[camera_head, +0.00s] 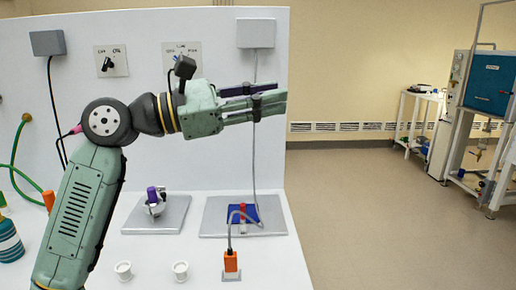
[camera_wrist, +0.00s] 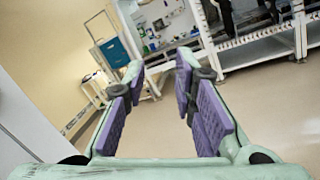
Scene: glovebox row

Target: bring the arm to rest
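My gripper (camera_head: 283,103) is at the end of my green arm in the head view, raised above the white bench and pointing right, in front of the back panel. In the wrist view my gripper (camera_wrist: 156,95) shows two fingers with purple pads and a wide gap between them. Nothing is between the pads, so it is open and empty. The fingertips touch nothing that I can see.
The white bench (camera_head: 150,262) holds a grey plate with a purple-topped fitting (camera_head: 153,195), a plate with a blue pad (camera_head: 236,213), an orange connector (camera_head: 231,262) and two small white cups (camera_head: 123,270). A blue cabinet (camera_head: 490,85) stands far right. The floor (camera_head: 390,220) between is clear.

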